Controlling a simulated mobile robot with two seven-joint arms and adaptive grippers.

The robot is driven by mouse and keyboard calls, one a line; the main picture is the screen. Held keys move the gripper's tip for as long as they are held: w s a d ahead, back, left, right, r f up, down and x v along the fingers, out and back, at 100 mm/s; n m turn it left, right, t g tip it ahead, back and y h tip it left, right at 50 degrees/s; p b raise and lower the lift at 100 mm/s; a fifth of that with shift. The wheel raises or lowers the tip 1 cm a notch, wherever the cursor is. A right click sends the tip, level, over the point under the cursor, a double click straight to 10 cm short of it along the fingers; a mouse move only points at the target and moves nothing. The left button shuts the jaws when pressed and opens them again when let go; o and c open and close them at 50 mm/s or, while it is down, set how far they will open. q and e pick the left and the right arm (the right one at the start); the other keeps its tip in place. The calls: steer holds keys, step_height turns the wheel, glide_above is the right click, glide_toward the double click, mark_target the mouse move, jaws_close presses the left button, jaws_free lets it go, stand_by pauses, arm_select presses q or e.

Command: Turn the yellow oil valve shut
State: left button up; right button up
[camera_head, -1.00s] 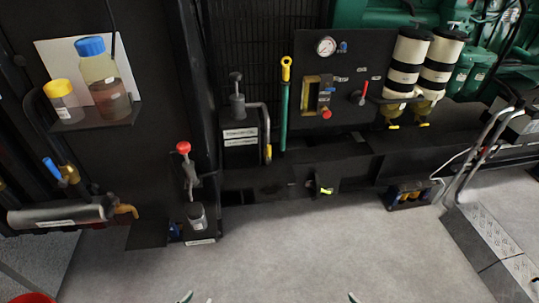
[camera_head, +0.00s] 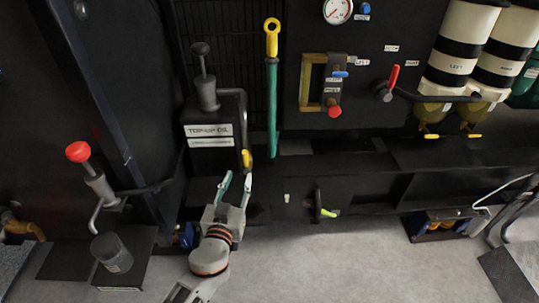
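A small yellow valve handle (camera_head: 246,160) hangs at the lower right of the black box labelled "TOP-UP OIL" (camera_head: 210,122). My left gripper (camera_head: 236,186) is just below this handle in the picture, fingers pointing up. Its two fingertips are apart with nothing between them. The right fingertip is close to the handle's lower end; I cannot tell if they touch. Another yellow-green lever (camera_head: 328,212) sits on the low black rail to the right. My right gripper is not in view.
A red-knobbed hand pump (camera_head: 78,152) stands at the left. A green dipstick tube with yellow loop (camera_head: 272,90) rises right of the oil box. A panel carries a gauge (camera_head: 338,10) and a red lever (camera_head: 393,78). The grey floor (camera_head: 340,265) is clear in front.

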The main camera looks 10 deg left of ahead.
mark_target(245, 162)
arm_select(q)
steer(key=w, duration=0.1)
steer(key=w+r, duration=0.1)
steer(key=shift+w+d, duration=0.15)
steer(key=shift+w, duration=0.2)
steer(key=w, duration=0.4)
steer(key=shift+w+a+f, duration=0.15)
steer(key=shift+w+a, duration=0.05)
steer(key=shift+w, duration=0.15)
steer(key=shift+w+f, duration=0.1)
steer(key=shift+w, duration=0.6)
steer(key=shift+a, duration=0.1)
jaws_close()
